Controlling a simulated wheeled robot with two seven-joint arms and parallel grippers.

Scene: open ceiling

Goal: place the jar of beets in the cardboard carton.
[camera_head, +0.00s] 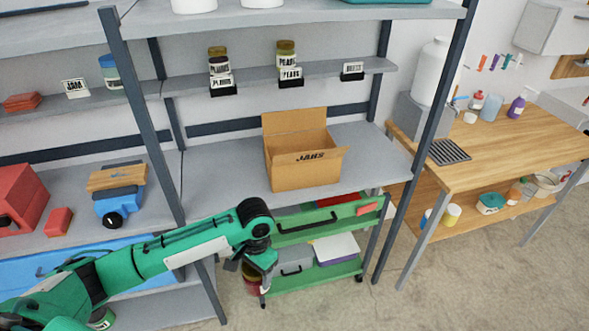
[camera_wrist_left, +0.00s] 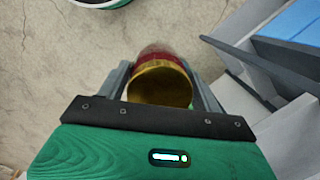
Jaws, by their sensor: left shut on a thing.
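My left gripper (camera_wrist_left: 162,92) is shut on a jar with a gold lid and dark red contents, the jar of beets (camera_wrist_left: 160,82). In the head view the jar (camera_head: 251,284) hangs below my left wrist, low in front of the shelf unit and partly hidden by the gripper (camera_head: 250,272). The open cardboard carton (camera_head: 303,172), marked JARS, stands on the grey shelf, above and beyond the jar, with its flaps spread. Its inside bottom is hidden. My right gripper does not show.
On the upper shelf (camera_head: 345,68) stand jars marked plums (camera_head: 218,62) and pears (camera_head: 287,57), and a beets label (camera_head: 352,71) with no jar above it. A green drawer cart (camera_head: 318,279) is under the carton's shelf. A shelf post (camera_head: 150,130) rises left of the carton. Bare shelf surrounds the carton.

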